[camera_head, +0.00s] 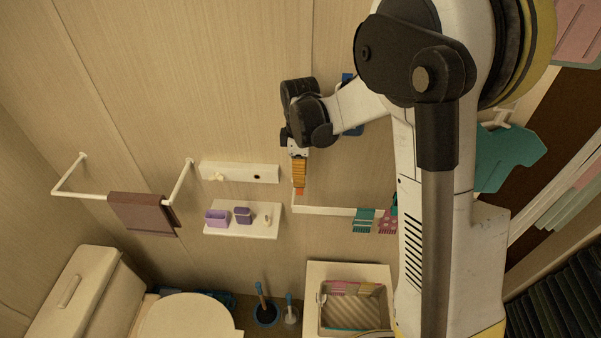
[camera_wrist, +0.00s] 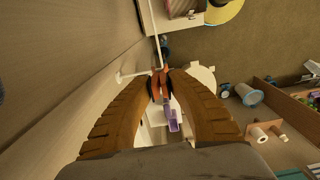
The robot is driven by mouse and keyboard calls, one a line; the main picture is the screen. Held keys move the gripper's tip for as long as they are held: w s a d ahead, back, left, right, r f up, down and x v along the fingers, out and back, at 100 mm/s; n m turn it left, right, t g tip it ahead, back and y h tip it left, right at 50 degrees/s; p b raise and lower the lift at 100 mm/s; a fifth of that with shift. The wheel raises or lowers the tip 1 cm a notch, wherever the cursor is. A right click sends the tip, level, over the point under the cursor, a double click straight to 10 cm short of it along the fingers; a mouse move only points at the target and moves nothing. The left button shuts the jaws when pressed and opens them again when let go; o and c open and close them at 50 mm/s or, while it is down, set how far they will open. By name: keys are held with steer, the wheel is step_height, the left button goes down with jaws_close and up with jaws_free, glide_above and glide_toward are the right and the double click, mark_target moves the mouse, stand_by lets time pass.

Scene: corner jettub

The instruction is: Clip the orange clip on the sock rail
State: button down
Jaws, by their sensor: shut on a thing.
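My gripper (camera_head: 299,184) points down in front of the wall, its ribbed orange-brown fingers closed around a small orange clip (camera_head: 299,191). In the wrist view the fingertips (camera_wrist: 161,88) meet at the clip (camera_wrist: 154,88), which is partly hidden between them. The white sock rail (camera_head: 325,210) is on the wall just below and right of my gripper. A teal sock (camera_head: 364,221) and a pink sock (camera_head: 388,221) hang at its right part. The clip is at the rail's left end; I cannot tell whether it touches. The rail also shows in the wrist view (camera_wrist: 157,52).
A small shelf (camera_head: 262,232) with purple holders stands left of the rail, below a white wall strip (camera_head: 240,173). A towel bar holds a brown towel (camera_head: 143,213). A basket (camera_head: 354,315) is below the rail. A toilet (camera_head: 188,318) is at lower left.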

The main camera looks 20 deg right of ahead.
mark_target(300, 194)
steer(key=shift+s+r, duration=0.1)
steer(key=shift+s, duration=0.1)
steer(key=shift+b, duration=0.45)
steer(key=shift+w+f+b, duration=0.1)
steer(key=shift+f+b, duration=3.25)
steer(key=shift+f, duration=0.55)
steer(key=c, duration=1.2)
jaws_free()
steer(key=shift+c, duration=0.2)
steer(key=shift+r, duration=0.1)
